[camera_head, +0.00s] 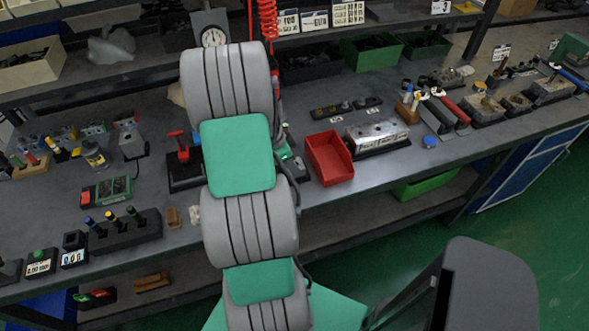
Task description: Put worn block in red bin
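The red bin (329,158) stands on the grey workbench, right of my arm, and its visible inside looks empty. A silver metal block (377,132) with small holes in its top sits on a dark base just right of the bin. It looks like a valve block, but I cannot tell whether it is the worn one. My grey and green arm rises through the middle of the view and covers part of the bench. My gripper is not visible; the arm hides the area behind it.
Dark fittings (345,106) lie behind the bin, and a blue cap (429,142) lies right of the block. Tools with red and white handles (447,108) stand further right. A red-topped device (181,150) is close left of my arm.

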